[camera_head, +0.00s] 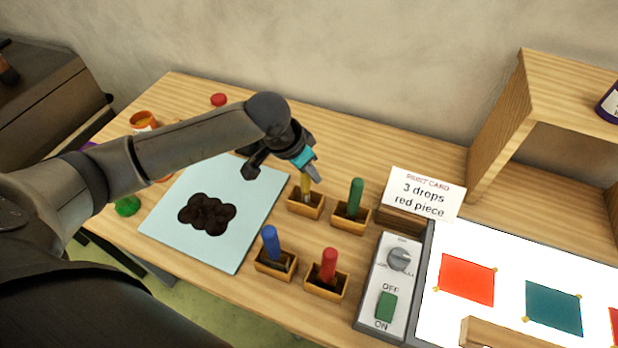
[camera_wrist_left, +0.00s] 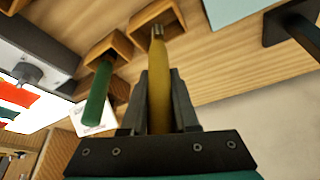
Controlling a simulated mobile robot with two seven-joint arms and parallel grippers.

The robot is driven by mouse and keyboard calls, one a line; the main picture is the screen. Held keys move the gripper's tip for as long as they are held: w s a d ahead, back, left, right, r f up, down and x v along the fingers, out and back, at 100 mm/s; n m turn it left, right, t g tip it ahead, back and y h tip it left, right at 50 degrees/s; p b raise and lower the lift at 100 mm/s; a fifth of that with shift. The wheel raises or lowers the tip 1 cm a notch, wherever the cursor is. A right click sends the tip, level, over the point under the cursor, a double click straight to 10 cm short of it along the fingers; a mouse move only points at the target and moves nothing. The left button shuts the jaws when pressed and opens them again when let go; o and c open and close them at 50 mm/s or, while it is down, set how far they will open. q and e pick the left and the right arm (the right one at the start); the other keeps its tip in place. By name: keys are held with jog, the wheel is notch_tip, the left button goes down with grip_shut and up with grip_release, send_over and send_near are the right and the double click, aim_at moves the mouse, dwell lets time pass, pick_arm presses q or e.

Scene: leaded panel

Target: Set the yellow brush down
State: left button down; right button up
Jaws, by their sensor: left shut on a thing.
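My left gripper (camera_head: 312,172) is shut on the yellow brush (camera_head: 305,185) above the back left wooden holder (camera_head: 303,211). In the left wrist view, the yellow brush (camera_wrist_left: 159,90) runs between the two fingers, with its metal end at the mouth of the holder (camera_wrist_left: 133,30). The brush stands roughly upright. I cannot tell whether its bristles touch the bottom of the holder. My right gripper is not in view.
Green (camera_head: 355,195), blue (camera_head: 270,243) and red (camera_head: 328,264) brushes stand in neighbouring holders. A pale blue mat (camera_head: 165,224) with a dark blob (camera_head: 207,213) lies to the left. A switch box (camera_head: 376,310), lit panel (camera_head: 508,285) and card (camera_head: 423,195) are to the right.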

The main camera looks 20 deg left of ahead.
aim_at(309, 179)
pick_arm(q)
jog(key=shift+f, duration=1.4)
jog(key=shift+f, duration=0.1)
jog(key=c, duration=0.7)
grip_release()
jog(key=p+v, duration=0.1)
jog(key=v, duration=1.1)
jog(key=shift+p, duration=0.4)
